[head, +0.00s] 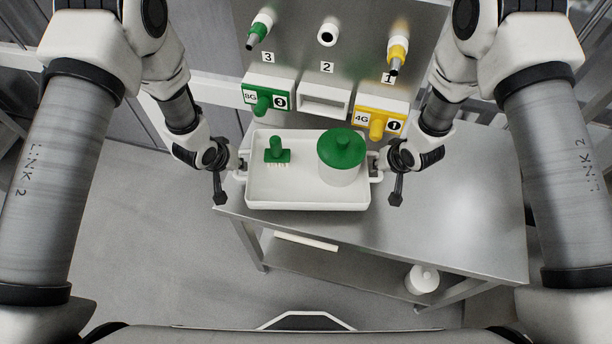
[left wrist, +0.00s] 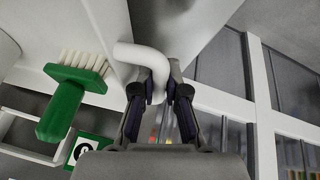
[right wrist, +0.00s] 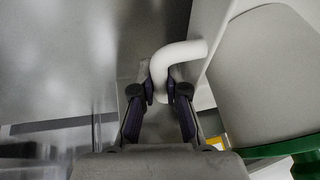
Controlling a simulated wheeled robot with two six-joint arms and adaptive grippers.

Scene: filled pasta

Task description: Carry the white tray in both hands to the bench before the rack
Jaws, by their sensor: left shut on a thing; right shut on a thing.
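The white tray (head: 308,197) is held between my two grippers, over the left part of the steel bench before the rack; I cannot tell whether it touches the bench. On it are a green brush (head: 277,152) at the left and a white tub with a green knobbed lid (head: 342,150) at the right. My left gripper (head: 240,165) is shut on the tray's left handle, a white bent bar (left wrist: 150,58). My right gripper (head: 376,165) is shut on the right handle (right wrist: 178,55).
The rack (head: 325,70) stands behind, with green, white and yellow holders and numbered nozzles. The steel bench top (head: 460,210) is clear to the right. A white container (head: 421,279) and a pale flat item (head: 306,240) are on its lower shelf. Open floor lies at the left.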

